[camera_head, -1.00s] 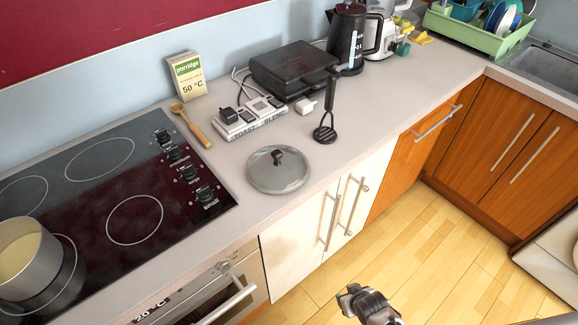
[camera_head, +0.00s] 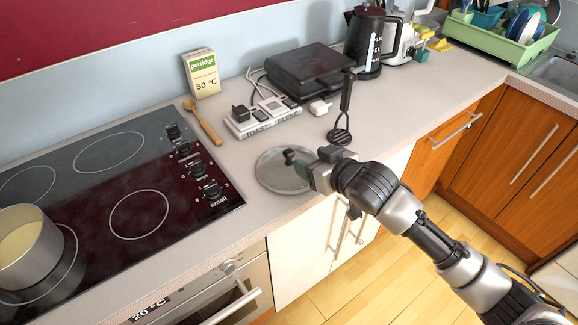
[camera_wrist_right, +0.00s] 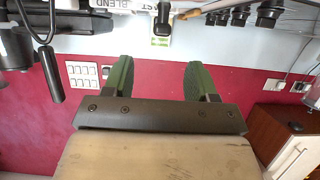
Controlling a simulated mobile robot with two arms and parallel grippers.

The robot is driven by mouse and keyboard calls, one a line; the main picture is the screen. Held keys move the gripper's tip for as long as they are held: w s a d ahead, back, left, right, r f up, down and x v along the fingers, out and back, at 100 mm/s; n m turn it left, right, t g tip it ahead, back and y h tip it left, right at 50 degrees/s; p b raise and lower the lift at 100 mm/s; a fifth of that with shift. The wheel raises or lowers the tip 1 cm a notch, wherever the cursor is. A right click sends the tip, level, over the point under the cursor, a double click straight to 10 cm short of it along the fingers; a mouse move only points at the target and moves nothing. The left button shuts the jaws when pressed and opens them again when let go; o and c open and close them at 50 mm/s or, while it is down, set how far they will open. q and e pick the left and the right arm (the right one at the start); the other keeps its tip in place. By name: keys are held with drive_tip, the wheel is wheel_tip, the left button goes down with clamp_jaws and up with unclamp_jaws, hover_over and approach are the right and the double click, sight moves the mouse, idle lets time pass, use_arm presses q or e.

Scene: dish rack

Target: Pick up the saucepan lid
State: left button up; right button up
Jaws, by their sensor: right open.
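The saucepan lid (camera_head: 270,172) is a round, shiny glass disc with a dark knob (camera_head: 290,157). It lies on the grey counter to the right of the hob. My right gripper (camera_head: 309,170) reaches in from the right and overlaps the lid's right edge in the head view, close beside the knob. I cannot tell whether it touches the lid. In the right wrist view its two green fingers (camera_wrist_right: 159,80) are wide apart with nothing between them. I cannot make out the lid clearly there. My left gripper is out of view.
A black masher (camera_head: 343,118) stands just behind my right gripper. Labelled sockets (camera_head: 263,117), a wooden spoon (camera_head: 204,124) and a porridge box (camera_head: 203,74) are behind the lid. The hob (camera_head: 105,190) with a saucepan (camera_head: 28,250) is at left.

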sight(290, 152)
drive_tip(key=p+x, duration=0.1)
drive_tip(key=x, duration=0.8)
drive_tip(key=shift+w+a+f, duration=0.15)
drive_tip(key=shift+a, duration=0.15)
drive_tip(key=shift+d, duration=0.1)
drive_tip(key=shift+c, duration=0.4)
clamp_jaws()
